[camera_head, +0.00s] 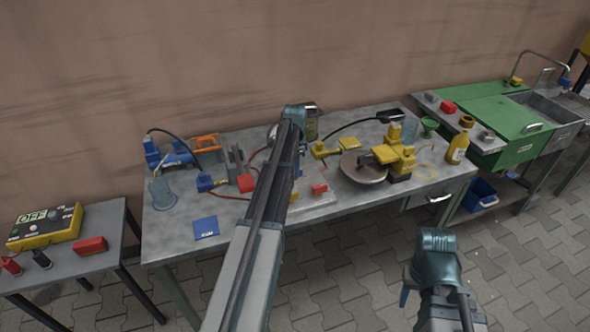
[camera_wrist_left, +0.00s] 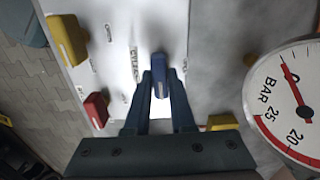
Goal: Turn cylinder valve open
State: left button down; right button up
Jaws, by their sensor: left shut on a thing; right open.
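In the left wrist view, a blue valve handle (camera_wrist_left: 159,63) stands on a pale panel beside a partly readable label that begins like "CYL" (camera_wrist_left: 134,62). My left gripper (camera_wrist_left: 160,92) is shut on this handle, one dark finger on each side. The handle points roughly straight up the picture. In the head view my left arm reaches over the workbench (camera_head: 225,262) and hides the handle and the fingertips. My right gripper (camera_head: 406,296) is open and low in front of the bench, away from everything; its fingers are mostly hidden.
A round gauge marked BAR (camera_wrist_left: 300,100) is close on the right in the wrist view. A yellow knob (camera_wrist_left: 68,40) and a red knob (camera_wrist_left: 96,109) stand left of the handle. A metal disc (camera_head: 363,168) and a yellow bottle (camera_head: 457,149) are on the bench.

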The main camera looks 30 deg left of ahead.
pick_arm(q)
jog(key=n, duration=0.4)
jog(key=shift+n, duration=0.4)
jog(key=n, duration=0.4)
jog(key=shift+n, duration=0.3)
jog(key=n, duration=0.4)
jog(key=shift+n, duration=2)
jog(key=c, duration=0.8)
grip_release()
jog(key=shift+o, duration=0.2)
jog(key=shift+r, duration=0.1)
